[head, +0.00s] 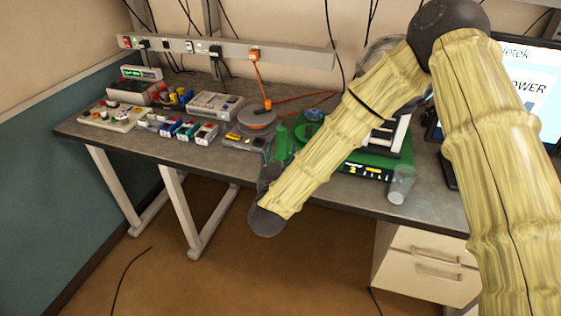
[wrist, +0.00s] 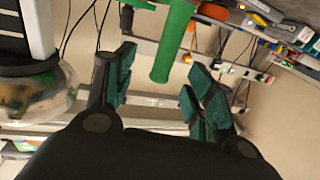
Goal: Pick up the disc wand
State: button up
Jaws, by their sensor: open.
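The disc wand appears to be the green rod-like piece (wrist: 173,42) in the wrist view. It comes in from the top edge, and its rounded lower end shows between my finger pads. A green upright piece, likely the same wand (head: 282,143), shows in the head view beside the green-based apparatus. My gripper (wrist: 158,82) is open, with one dark teal-padded finger on each side of the rod's end. I cannot tell whether either finger touches it. In the head view my arm largely hides the gripper. The wand's disc end is not clearly visible.
The green-based apparatus (head: 367,161) stands right of the wand, with a clear cup (head: 401,186) near the table's front edge. A monitor (head: 536,88) stands at right.

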aim_at(280, 142)
jog(key=shift+w+d+f+p, duration=0.15)
jog(key=shift+w+p, duration=0.75)
jog(key=shift+w, duration=1.1)
jog(key=shift+w+a+f+p, duration=0.1)
jog(key=shift+w+p, duration=0.75)
jog(key=shift+w, duration=1.15)
grip_shut()
